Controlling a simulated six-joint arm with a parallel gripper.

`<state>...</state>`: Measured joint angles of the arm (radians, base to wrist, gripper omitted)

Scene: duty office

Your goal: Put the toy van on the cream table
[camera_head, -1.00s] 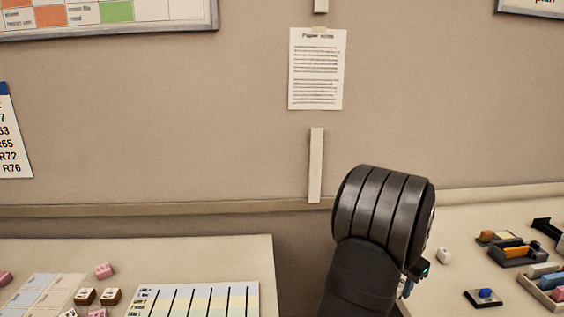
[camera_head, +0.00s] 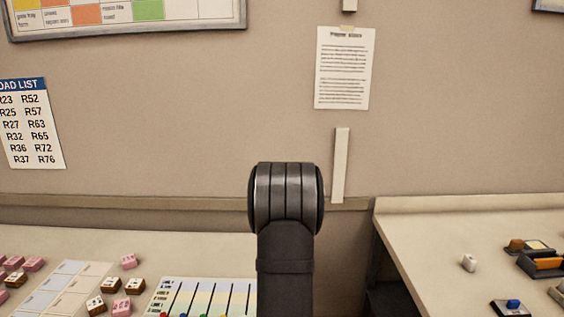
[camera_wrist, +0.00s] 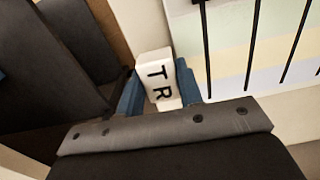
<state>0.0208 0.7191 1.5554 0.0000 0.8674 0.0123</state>
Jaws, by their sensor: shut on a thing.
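My gripper (camera_wrist: 158,90) is shut on a white block with black letters, T and R (camera_wrist: 155,70), held between its blue fingers in the wrist view. I cannot tell from its visible face whether this is the toy van. In the head view my arm hides the gripper and the block. A cream table (camera_head: 205,245) is at the left, and another cream-coloured surface (camera_head: 425,235) is at the right. My wrist appears by the right edge of the left table. I see no thing that is clearly a van elsewhere.
A chart with coloured bands (camera_head: 200,294) lies on the left table; it also shows in the wrist view (camera_wrist: 240,50). Several pink and brown blocks (camera_head: 128,262) stand left of it. A gap separates the surfaces.

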